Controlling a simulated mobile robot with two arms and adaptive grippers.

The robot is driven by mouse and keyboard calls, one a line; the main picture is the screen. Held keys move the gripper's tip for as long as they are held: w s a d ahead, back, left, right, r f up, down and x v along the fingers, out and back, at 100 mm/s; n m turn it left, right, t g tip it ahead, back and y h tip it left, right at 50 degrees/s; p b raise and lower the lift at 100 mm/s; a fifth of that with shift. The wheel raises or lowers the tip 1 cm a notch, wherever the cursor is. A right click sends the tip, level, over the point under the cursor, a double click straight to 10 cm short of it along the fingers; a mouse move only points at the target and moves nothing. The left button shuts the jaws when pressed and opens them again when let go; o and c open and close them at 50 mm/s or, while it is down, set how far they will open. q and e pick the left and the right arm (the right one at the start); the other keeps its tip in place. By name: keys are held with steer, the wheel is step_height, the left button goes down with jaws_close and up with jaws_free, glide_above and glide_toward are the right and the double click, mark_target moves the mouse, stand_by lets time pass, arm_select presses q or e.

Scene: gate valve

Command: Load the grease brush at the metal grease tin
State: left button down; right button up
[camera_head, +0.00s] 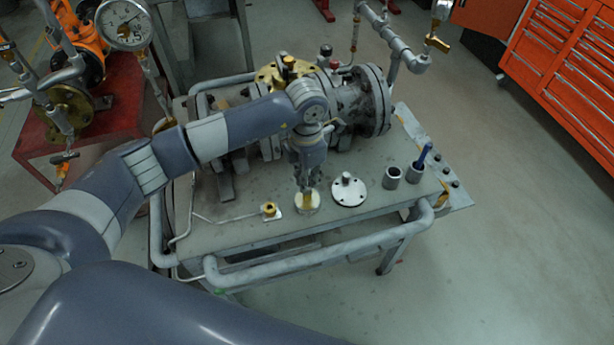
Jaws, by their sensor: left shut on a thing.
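The metal grease tin (313,208) stands near the front edge of the grey workbench and shows a pale yellowish top. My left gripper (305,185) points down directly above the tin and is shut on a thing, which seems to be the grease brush. The brush is mostly hidden by the fingers and is too small to make out clearly. Its lower end is at or just over the tin's opening; I cannot tell whether it touches the grease. My right gripper is not in view.
Right of the tin lie a round metal flange (349,191), an empty-looking metal cup (392,179) and a second cup (415,173) with a blue handle (424,156). A brass fitting (269,209) lies left. The valve body (352,103) stands behind. A pipe rail (320,247) borders the bench front.

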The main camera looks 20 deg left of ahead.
arm_select(q)
steer(key=shift+r+p, duration=0.6)
steer(key=shift+r, duration=0.3)
steer(key=shift+r+p, duration=1.3)
steer(key=shift+r, duration=1.25)
